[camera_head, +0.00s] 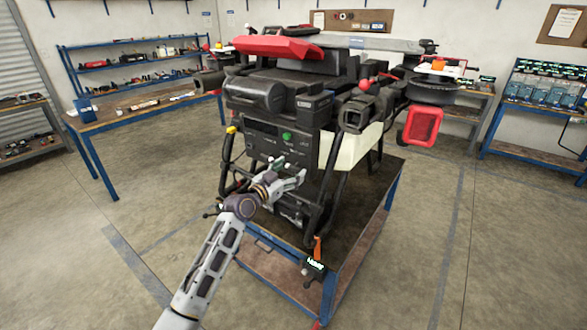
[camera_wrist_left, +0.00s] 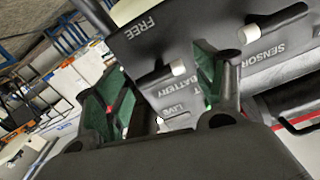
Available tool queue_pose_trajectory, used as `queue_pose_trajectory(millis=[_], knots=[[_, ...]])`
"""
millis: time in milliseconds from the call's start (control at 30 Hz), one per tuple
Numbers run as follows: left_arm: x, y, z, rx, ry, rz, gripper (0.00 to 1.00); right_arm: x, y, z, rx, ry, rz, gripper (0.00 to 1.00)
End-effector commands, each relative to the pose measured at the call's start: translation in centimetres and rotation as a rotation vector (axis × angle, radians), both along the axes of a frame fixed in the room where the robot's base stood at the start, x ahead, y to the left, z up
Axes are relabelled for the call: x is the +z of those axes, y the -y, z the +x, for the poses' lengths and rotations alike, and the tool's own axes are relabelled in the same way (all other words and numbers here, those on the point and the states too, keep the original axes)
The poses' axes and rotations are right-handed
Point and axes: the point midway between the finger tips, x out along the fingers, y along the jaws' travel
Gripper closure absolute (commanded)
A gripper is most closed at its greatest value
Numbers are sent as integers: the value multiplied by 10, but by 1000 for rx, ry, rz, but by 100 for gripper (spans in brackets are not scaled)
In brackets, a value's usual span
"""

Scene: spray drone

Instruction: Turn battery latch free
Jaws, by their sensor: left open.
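The black drone (camera_head: 290,100) stands on a blue-framed cart. Its front panel (camera_head: 262,143) has a green button and small markings. In the left wrist view the panel (camera_wrist_left: 150,30) reads FREE, BATTERY, LIVE and SENSOR. A black lever with a white tip (camera_wrist_left: 178,68) sits between FREE and BATTERY, in the space between my fingers. A second white tip shows near LIVE, partly hidden by my gripper; I cannot tell which part is the battery latch. My left gripper (camera_head: 290,172) is open in front of the panel, also in the wrist view (camera_wrist_left: 158,66). My right gripper is not in view.
Another white-tipped lever (camera_wrist_left: 248,33) sits beside SENSOR, close to my right-hand finger in the wrist view. Black tubular legs flank the panel. A small device with an orange part (camera_head: 315,268) is at the cart's front corner. Workbenches line the walls; the floor around is clear.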

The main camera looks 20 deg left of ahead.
Motion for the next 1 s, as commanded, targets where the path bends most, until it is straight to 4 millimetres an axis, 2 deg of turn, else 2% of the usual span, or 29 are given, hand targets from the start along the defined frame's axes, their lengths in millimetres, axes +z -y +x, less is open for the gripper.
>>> queue_pose_trajectory(millis=[300,700,767,1000], knots=[[0,7,20,1,0,-1,30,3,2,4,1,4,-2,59],[0,8,23,0,0,0,30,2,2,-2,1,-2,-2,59],[0,8,23,0,0,0,35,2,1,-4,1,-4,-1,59],[0,8,23,1,0,0,66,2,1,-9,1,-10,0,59]])
